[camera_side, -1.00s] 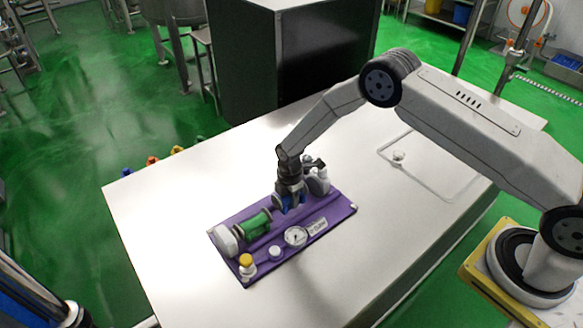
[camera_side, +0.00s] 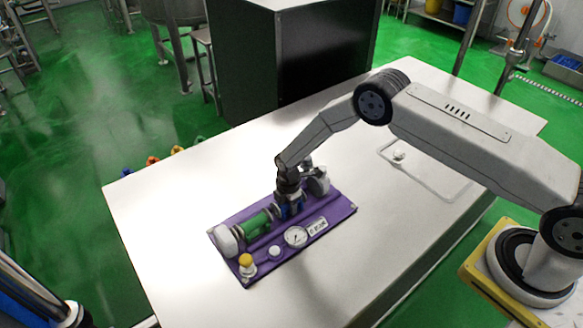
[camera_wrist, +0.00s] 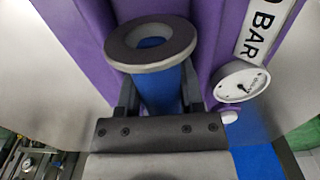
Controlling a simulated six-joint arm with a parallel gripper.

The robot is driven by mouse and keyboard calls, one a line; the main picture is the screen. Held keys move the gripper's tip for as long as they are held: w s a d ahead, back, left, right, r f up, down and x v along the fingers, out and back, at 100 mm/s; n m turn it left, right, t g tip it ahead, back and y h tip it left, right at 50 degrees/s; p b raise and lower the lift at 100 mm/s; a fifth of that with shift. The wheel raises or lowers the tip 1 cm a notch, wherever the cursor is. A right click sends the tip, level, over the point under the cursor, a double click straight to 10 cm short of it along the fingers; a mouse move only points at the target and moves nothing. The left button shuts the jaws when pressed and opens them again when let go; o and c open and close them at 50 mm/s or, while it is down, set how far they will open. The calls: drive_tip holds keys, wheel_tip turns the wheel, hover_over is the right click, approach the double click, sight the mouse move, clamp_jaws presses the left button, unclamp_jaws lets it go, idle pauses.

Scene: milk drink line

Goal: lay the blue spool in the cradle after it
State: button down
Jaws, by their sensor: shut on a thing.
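My gripper (camera_side: 289,207) is shut on the blue spool (camera_wrist: 160,92), with one finger on each side of its blue body. The spool's grey ringed flange (camera_wrist: 152,44) faces up the wrist view, over the purple board (camera_wrist: 201,40). In the side view only a little blue shows between the fingers, low at the board (camera_side: 335,213). A green spool (camera_side: 258,223) lies on the board just left of my gripper. The cradle under the blue spool is hidden by the spool and gripper; I cannot tell whether the spool touches it.
A white rounded end piece (camera_side: 227,241) stands left of the green spool, and another white part (camera_side: 319,180) stands behind my gripper. A gauge (camera_side: 296,237), a BAR label (camera_side: 318,227) and a yellow-topped fitting (camera_side: 246,262) are along the front.

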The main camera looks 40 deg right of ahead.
drive_tip(key=shift+f, duration=0.15)
drive_tip(key=c, duration=0.5)
unclamp_jaws()
wheel_tip(320, 180, up, 12)
drive_tip(key=shift+f, duration=0.15)
drive_tip(key=shift+r, duration=0.35)
idle(0.6)
